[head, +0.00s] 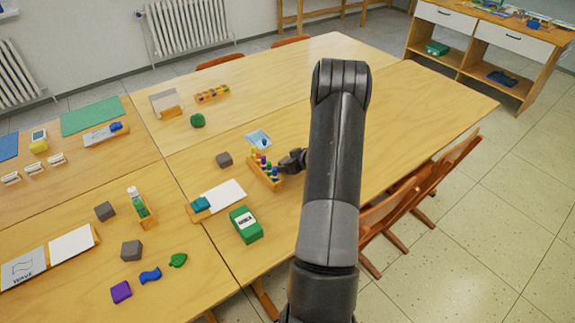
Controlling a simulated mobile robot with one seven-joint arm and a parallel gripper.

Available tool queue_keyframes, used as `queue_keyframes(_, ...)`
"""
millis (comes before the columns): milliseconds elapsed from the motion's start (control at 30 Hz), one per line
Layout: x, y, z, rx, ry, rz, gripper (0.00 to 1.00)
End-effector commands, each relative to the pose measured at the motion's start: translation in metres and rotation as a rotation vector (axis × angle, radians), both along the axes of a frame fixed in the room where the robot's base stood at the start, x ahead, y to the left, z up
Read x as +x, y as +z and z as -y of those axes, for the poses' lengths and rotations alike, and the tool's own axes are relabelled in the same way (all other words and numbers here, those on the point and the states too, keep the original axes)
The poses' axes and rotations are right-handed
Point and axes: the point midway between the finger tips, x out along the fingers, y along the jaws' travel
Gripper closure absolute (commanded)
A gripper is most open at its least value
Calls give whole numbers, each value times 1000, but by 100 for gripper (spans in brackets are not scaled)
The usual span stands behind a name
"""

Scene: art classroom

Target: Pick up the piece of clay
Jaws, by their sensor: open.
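Several small grey blocks that look like clay lie on the joined wooden tables. One grey block (224,159) is on the middle table, left of the peg rack. Another grey block (105,211) and a third grey block (131,250) lie on the near left table. A purple block (121,291) is at the near left edge. I cannot tell which one is the task's clay. My gripper (288,162) is open, just right of the peg rack and right of the first grey block. My arm hides part of it, and nothing shows between its fingers.
A wooden rack with coloured pegs (265,172) stands close beside my gripper. A green box (245,224), a white card (225,195) and a bottle in a holder (138,205) are nearby. Wooden chairs (410,200) line the right edge. The far right tabletop (430,95) is clear.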

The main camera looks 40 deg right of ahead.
Motion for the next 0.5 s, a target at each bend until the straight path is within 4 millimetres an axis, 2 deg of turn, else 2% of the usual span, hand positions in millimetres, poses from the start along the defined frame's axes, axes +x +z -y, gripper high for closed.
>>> queue_keyframes(133,0,0,0,-1,-1,0,25)
queue_keyframes(500,-1,1,0,0,0,0,56)
